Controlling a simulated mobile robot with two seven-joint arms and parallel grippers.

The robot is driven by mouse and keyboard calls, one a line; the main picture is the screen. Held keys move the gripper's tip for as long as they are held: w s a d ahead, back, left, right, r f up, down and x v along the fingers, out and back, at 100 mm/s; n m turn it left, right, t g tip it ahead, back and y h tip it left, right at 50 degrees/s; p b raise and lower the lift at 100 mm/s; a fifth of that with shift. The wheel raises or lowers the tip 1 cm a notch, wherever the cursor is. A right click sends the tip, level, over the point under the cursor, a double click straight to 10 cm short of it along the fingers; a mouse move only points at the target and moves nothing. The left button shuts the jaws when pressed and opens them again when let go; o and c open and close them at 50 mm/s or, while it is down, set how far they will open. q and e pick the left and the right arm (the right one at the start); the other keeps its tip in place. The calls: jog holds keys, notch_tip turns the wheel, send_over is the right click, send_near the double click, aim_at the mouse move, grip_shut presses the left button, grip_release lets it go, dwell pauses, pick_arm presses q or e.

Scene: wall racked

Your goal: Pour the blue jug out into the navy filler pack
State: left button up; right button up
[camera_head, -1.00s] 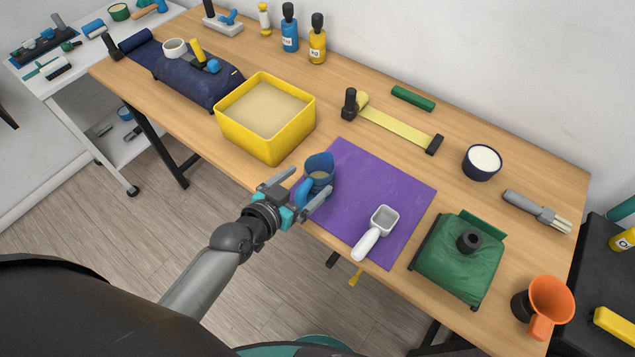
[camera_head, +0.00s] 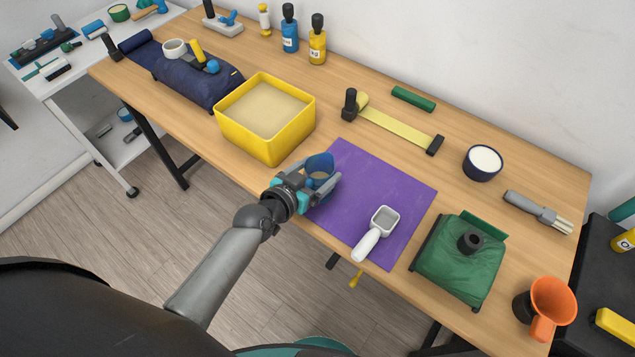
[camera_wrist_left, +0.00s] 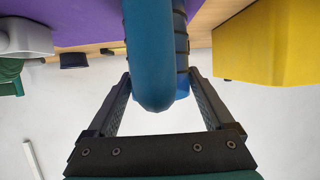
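The blue jug (camera_head: 321,164) stands at the left edge of the purple mat near the table's front, with pale contents inside. My left gripper (camera_head: 312,180) is at the jug with a finger on either side of it. In the left wrist view, the jug's rounded blue handle (camera_wrist_left: 153,60) lies between the fingers (camera_wrist_left: 158,85), which look spread; firm contact is not visible. The navy filler pack (camera_head: 205,92) lies at the table's far left, with a white ring (camera_head: 175,48) on top. My right gripper is not in view.
A yellow bin (camera_head: 231,132) of pale grain stands between jug and pack. A white scoop (camera_head: 369,242) lies on the purple mat (camera_head: 345,225). A green pack (camera_head: 458,265) and orange funnel (camera_head: 552,298) are at the right. Bottles (camera_head: 290,30) stand at the back.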

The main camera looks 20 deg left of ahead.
pick_arm(q)
grip_shut()
dwell(0.5)
jog(key=shift+r, duration=0.1)
jog(key=shift+r+p, duration=0.3)
jog(key=shift+r, duration=0.3)
notch_tip(320, 180, up, 19)
jog(key=p, duration=0.4)
jog(key=shift+p, duration=0.4)
jog(key=shift+f, duration=0.15)
jog(key=shift+c, duration=0.5)
grip_release()
jog(key=c, duration=1)
